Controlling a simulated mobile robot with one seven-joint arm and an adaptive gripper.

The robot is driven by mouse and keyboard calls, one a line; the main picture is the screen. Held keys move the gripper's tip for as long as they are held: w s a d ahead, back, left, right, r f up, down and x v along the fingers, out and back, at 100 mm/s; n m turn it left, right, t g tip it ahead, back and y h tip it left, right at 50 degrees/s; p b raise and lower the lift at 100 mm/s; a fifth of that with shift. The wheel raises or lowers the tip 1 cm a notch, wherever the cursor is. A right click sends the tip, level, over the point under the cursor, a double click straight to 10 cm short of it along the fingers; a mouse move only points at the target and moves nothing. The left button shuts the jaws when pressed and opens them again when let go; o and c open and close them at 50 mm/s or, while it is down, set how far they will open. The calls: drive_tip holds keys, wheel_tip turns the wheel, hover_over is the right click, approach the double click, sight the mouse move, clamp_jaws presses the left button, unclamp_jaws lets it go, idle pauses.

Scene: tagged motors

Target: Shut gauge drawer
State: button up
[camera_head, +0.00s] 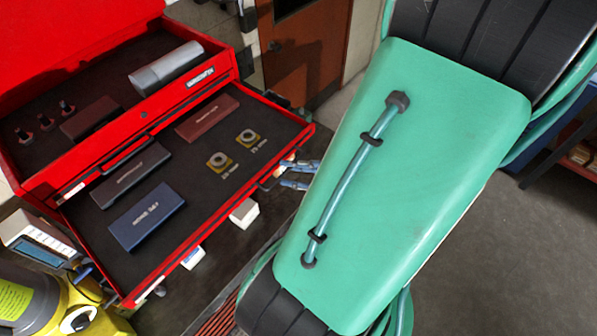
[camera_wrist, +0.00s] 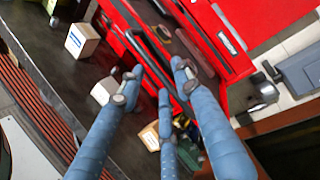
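The red toolbox's drawer (camera_head: 196,192) stands pulled out in the head view, with a dark liner. On it lie a blue box (camera_head: 146,217), a dark grey box (camera_head: 131,176), a brown box (camera_head: 207,117) and two ring-shaped parts on yellow tags (camera_head: 220,162). My gripper (camera_head: 299,175) shows at the drawer's front right corner, partly hidden behind my green arm link. In the wrist view, my gripper's (camera_wrist: 157,85) blue fingers are spread apart near a dark handle (camera_wrist: 150,58) on the red front. Nothing is seen between them; whether they touch it I cannot tell.
White boxes (camera_head: 244,213) stand on the dark bench by the drawer front. A yellow object (camera_head: 80,310) and a meter-like device (camera_head: 38,238) sit lower left. Open floor (camera_head: 480,260) lies right.

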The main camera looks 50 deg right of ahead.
clamp_jaws()
